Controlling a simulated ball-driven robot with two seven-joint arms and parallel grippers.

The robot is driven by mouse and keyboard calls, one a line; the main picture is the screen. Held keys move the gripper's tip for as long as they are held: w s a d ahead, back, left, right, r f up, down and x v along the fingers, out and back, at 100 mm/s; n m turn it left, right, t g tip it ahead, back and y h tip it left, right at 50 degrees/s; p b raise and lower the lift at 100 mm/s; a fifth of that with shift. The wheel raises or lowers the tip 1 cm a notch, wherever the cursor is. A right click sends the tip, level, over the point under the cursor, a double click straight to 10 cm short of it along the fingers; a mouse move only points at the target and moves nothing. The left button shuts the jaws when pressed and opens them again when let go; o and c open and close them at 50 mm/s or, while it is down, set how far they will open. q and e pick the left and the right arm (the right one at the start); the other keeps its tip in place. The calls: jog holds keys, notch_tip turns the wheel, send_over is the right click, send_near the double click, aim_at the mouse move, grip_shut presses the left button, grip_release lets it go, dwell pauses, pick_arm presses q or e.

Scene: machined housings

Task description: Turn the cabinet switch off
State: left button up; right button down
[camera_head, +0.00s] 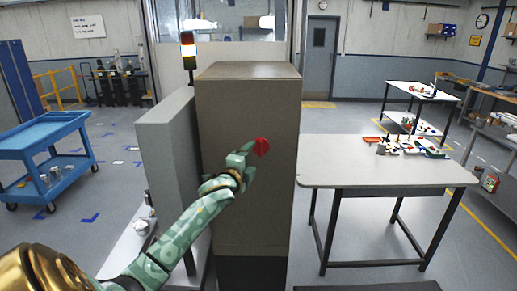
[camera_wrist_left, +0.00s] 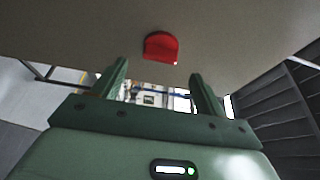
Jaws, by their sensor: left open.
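A tall grey-brown cabinet (camera_head: 247,100) stands upright in the middle of the head view. A red switch (camera_head: 262,146) sits on its front face. The switch also shows in the left wrist view (camera_wrist_left: 161,47), on the cabinet's surface beyond the fingertips. My left gripper (camera_head: 249,152) is at the cabinet front, just left of the switch in the head view. In the left wrist view its two fingers (camera_wrist_left: 158,74) are apart with nothing between them. I cannot tell whether a fingertip touches the switch. My right gripper is in neither view.
A white-topped table (camera_head: 370,175) with small parts stands right of the cabinet. A grey panel box (camera_head: 168,150) stands close on the left. A blue cart (camera_head: 45,145) is further left. Open floor lies between the cart and the panel box.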

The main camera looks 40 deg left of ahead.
aim_at(259, 150)
pick_arm(q)
jog(key=x, duration=0.6)
jog(key=shift+w, duration=0.35)
jog(key=shift+c, duration=0.3)
jog(key=c, duration=0.9)
